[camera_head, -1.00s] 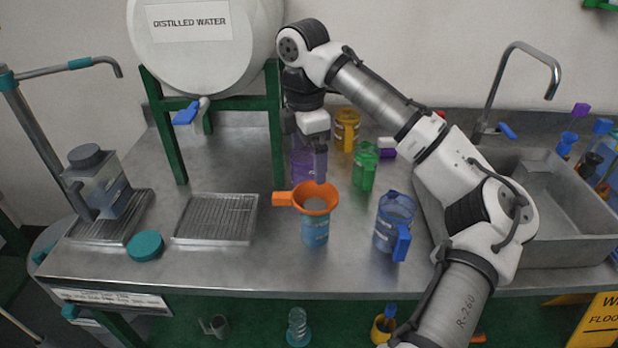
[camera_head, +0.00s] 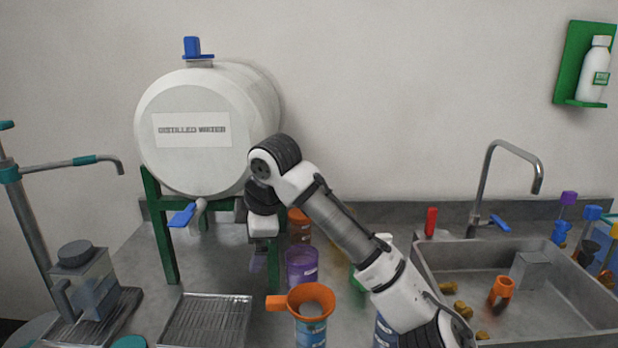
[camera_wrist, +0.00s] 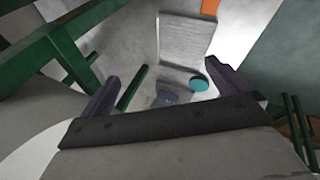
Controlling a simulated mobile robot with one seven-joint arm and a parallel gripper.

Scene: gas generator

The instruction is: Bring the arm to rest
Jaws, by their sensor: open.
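My gripper (camera_head: 258,262) hangs below my bent arm, beside the green tank stand (camera_head: 157,240). Its two fingers are apart in the wrist view (camera_wrist: 168,85), with nothing between them. An orange funnel (camera_head: 311,296) sits on a blue labelled bottle (camera_head: 311,332), to the right of my gripper and apart from it. In the wrist view an orange edge (camera_wrist: 210,6) shows at the top, and green stand bars (camera_wrist: 65,50) are close by on the left.
A white distilled water tank (camera_head: 190,155) is on the stand. A purple container (camera_head: 301,266) stands behind the funnel. A metal drip tray (camera_head: 206,322) lies at the front left; it also shows in the wrist view (camera_wrist: 185,40), near a teal lid (camera_wrist: 200,84). A sink (camera_head: 530,295) is on the right.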

